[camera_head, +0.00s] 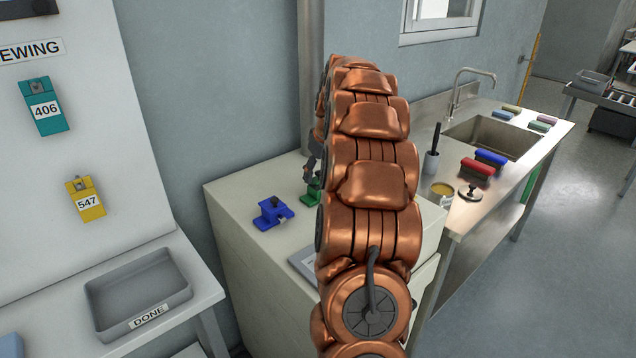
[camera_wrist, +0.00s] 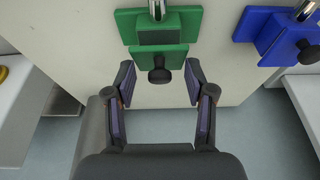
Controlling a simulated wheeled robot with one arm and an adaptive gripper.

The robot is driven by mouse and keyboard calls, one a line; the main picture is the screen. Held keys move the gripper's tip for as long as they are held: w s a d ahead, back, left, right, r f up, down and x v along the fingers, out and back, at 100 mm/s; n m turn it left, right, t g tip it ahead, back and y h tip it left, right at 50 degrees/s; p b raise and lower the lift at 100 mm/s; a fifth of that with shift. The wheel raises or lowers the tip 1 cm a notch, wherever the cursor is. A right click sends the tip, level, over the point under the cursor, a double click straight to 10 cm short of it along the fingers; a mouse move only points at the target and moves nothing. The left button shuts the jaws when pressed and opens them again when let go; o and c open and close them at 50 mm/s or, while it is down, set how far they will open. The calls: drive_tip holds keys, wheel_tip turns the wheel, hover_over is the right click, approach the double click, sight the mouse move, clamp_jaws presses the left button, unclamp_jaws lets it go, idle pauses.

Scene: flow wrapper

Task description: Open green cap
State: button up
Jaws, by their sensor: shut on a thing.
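The green cap (camera_wrist: 141,57) is the lower flap of a green block (camera_wrist: 128,26) in the wrist view, with a dark round knob on its front. A metal shackle stands at the block's top. In the head view the green block (camera_head: 312,196) sits on the cabinet top, partly hidden by my arm. My gripper (camera_head: 311,176) is mostly hidden there too.
A similar blue block (camera_head: 273,212) stands left of the green one; it also shows in the wrist view (camera_wrist: 262,24). A grey DONE tray (camera_head: 140,290) is at lower left. A sink counter (camera_head: 545,140) with several coloured blocks is at right.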

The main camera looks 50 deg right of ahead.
drive_tip(key=shift+w+r, duration=0.2)
drive_tip(key=shift+w, duration=0.1)
drive_tip(key=shift+w+r, duration=0.15)
drive_tip(key=shift+w, duration=0.15)
drive_tip(key=shift+c, duration=1.4)
drive_tip(key=shift+w+d+r, duration=0.1)
drive_tip(key=shift+w+d, duration=0.05)
drive_tip(key=shift+w, duration=0.8)
drive_tip(key=shift+w+d+f, duration=0.1)
drive_tip(key=shift+w+f, duration=0.05)
drive_tip(key=shift+w, duration=0.4)
drive_tip(key=shift+w+d+f, duration=0.1)
drive_tip(key=shift+w, duration=0.45)
drive_tip(key=shift+w+f, duration=0.6)
drive_tip(key=o, duration=0.6)
drive_tip(key=shift+r, duration=0.1)
drive_tip(key=shift+c, duration=0.2)
